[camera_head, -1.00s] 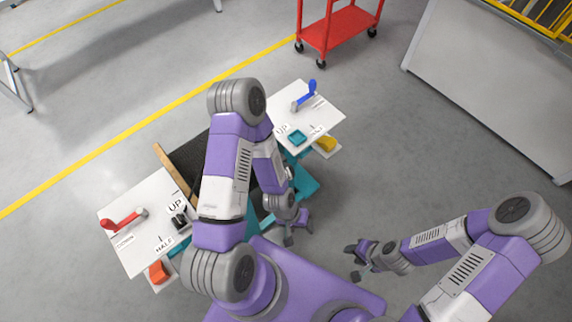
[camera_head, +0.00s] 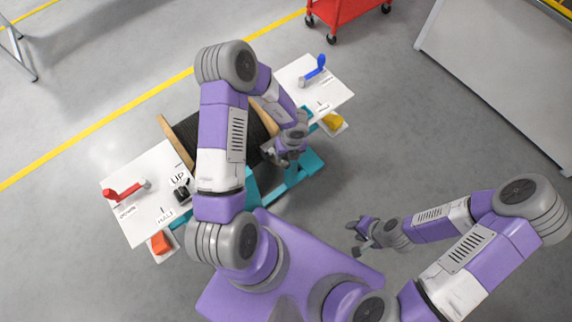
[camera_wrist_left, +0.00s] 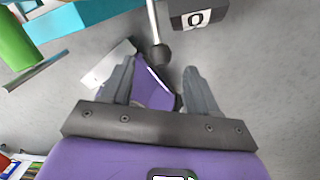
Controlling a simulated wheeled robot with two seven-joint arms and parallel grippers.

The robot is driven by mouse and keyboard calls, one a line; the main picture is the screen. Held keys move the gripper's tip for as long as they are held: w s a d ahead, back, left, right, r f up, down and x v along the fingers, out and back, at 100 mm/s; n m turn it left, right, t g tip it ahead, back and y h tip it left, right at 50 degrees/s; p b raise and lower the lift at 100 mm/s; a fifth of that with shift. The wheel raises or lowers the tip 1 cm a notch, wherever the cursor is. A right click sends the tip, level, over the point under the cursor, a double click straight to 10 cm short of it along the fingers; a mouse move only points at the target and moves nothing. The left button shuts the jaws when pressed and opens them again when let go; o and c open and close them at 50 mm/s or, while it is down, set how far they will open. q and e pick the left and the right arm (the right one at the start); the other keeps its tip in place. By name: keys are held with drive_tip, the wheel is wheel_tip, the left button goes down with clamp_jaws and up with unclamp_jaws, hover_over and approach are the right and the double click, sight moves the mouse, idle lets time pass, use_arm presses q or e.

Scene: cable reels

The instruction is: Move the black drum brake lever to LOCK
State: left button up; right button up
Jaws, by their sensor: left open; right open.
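In the left wrist view a bare metal rod ends in a black ball knob (camera_wrist_left: 159,55), which looks like the black brake lever. The knob is beyond my left gripper (camera_wrist_left: 160,78), between the lines of its two fingers, with no contact seen. That gripper is open and empty. A dark block with a white label (camera_wrist_left: 196,17) sits right of the rod; its lettering is cut off. In the head view my left gripper (camera_head: 280,157) is at the near side of the cable drum (camera_head: 182,127); I cannot make out the lever there. My right gripper (camera_head: 361,236) is open and empty over the floor.
The left white panel (camera_head: 150,215) bears a red lever (camera_head: 122,193) and a black switch (camera_head: 182,190). The right panel (camera_head: 335,93) bears a blue lever (camera_head: 316,68). Teal frame bars (camera_head: 290,180) run below the drum. A red cart (camera_head: 335,12) stands far behind.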

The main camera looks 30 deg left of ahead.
sight(286, 163)
use_arm(q)
drive_tip(key=shift+r+n, duration=0.1)
drive_tip(key=shift+n, duration=0.6)
drive_tip(key=shift+f+n, duration=0.2)
drive_tip(key=shift+n, duration=0.1)
drive_tip(key=f+b, duration=0.1)
drive_tip(key=f, duration=0.1)
drive_tip(key=f+b, duration=0.1)
drive_tip(key=f, duration=0.1)
drive_tip(key=f+b, duration=0.1)
drive_tip(key=f, duration=0.2)
drive_tip(key=shift+s+a, duration=0.2)
drive_tip(key=shift+s, duration=0.1)
clamp_jaws()
